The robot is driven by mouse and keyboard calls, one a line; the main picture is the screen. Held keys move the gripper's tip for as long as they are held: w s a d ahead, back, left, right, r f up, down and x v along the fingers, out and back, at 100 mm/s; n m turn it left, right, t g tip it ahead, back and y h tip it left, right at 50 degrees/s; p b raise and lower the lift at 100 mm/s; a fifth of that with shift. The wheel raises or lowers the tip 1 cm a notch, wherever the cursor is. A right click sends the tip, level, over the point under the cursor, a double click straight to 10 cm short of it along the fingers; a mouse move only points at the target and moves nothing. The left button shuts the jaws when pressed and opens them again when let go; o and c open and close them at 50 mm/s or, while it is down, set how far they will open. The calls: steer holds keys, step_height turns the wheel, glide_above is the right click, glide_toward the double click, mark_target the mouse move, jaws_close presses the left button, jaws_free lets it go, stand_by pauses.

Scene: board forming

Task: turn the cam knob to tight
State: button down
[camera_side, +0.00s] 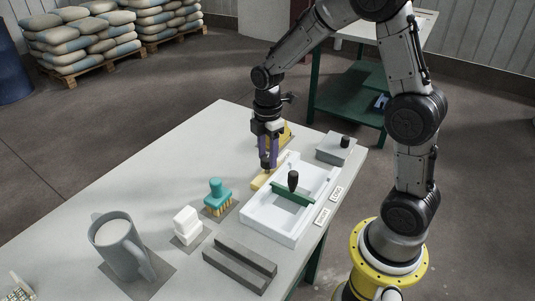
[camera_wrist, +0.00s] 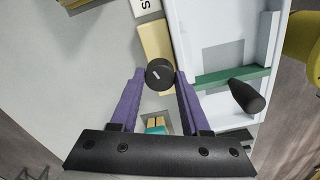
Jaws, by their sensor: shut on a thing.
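The cam knob (camera_wrist: 159,73) is a black round knob with a short white mark on its face. It stands by a pale yellow strip (camera_wrist: 154,42) along the outer wall of a white tray (camera_side: 267,236). The mark points obliquely in the wrist view. My gripper (camera_wrist: 160,84) has its purple fingers closed on the knob, one on each side.
A green bar (camera_side: 291,195) with a black handle (camera_side: 293,180) crosses the tray. A grey block (camera_side: 335,150) with a black knob stands behind. A teal brush (camera_side: 218,194), white block (camera_side: 186,222), grey bars (camera_side: 240,262) and grey jug (camera_side: 122,247) stand nearer on the table.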

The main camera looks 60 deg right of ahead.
mark_target(267, 158)
steer(key=m, duration=0.5)
steer(key=shift+r+m, duration=0.1)
steer(key=shift+m, duration=0.2)
steer(key=m, duration=1)
steer(key=shift+m, duration=0.4)
steer(key=m, duration=0.5)
steer(key=shift+m, duration=0.3)
steer(key=shift+c, duration=1.9)
jaws_free()
step_height(267, 158, up, 14)
